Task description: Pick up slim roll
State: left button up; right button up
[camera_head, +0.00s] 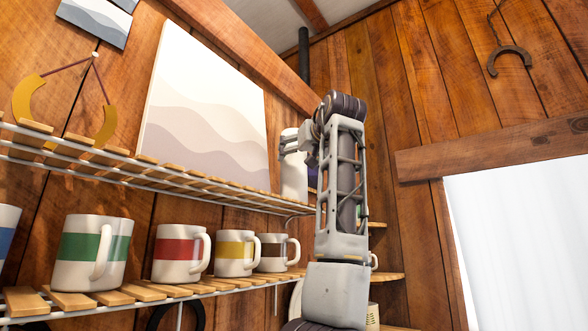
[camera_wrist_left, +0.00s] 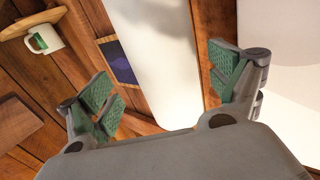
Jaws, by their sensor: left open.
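A plain white upright cylinder, which looks like the slim roll (camera_head: 292,178), stands at the right end of the upper slatted shelf in the head view. My right gripper is out of view.
The upper slatted shelf (camera_head: 150,173) is otherwise mostly bare. Mugs with green (camera_head: 92,252), red (camera_head: 181,253), yellow (camera_head: 234,252) and brown (camera_head: 277,252) bands stand on the shelf below. A wave picture (camera_head: 205,120) leans behind. A horseshoe (camera_head: 510,60) hangs at right.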

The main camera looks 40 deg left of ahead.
aim_at(294, 159)
pick_arm(q)
jog(key=x, duration=0.2)
jog(key=p+x, duration=0.1)
jog(key=shift+a, duration=0.45)
jog(key=shift+w+a, duration=0.15)
jog(key=shift+a, duration=0.25)
jog(key=shift+d, duration=0.1)
jog(key=c, duration=1.1)
jog(key=shift+c, duration=0.2)
